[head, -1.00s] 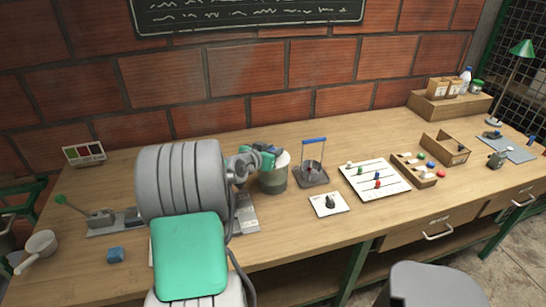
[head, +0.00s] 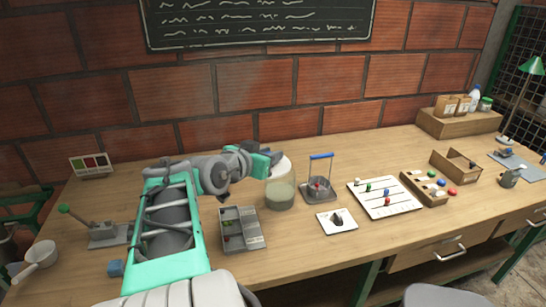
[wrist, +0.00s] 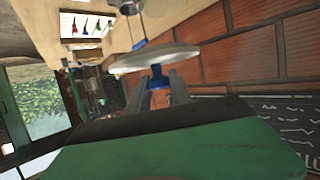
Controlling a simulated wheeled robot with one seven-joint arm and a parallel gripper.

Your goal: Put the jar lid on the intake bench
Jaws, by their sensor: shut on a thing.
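The jar lid is a pale round disc (head: 282,167); it also shows in the wrist view (wrist: 152,59), where it spans the front of the fingers. My gripper (head: 270,161) is shut on the lid and holds it tilted, at the height of the jar's top in the head view. The fingers also show in the wrist view (wrist: 160,84). The glass jar (head: 280,195), with grey-green contents, stands upright on the wooden intake bench (head: 300,236). The lid overlaps the jar's top in the picture; I cannot tell whether they touch.
A grey compartment tray (head: 240,240) lies left of the jar. A blue-handled wire stand (head: 319,192) and a white knob plate (head: 337,220) are to its right. Farther right are a slider board (head: 384,197) and a parts tray (head: 424,188). Bare bench lies in front.

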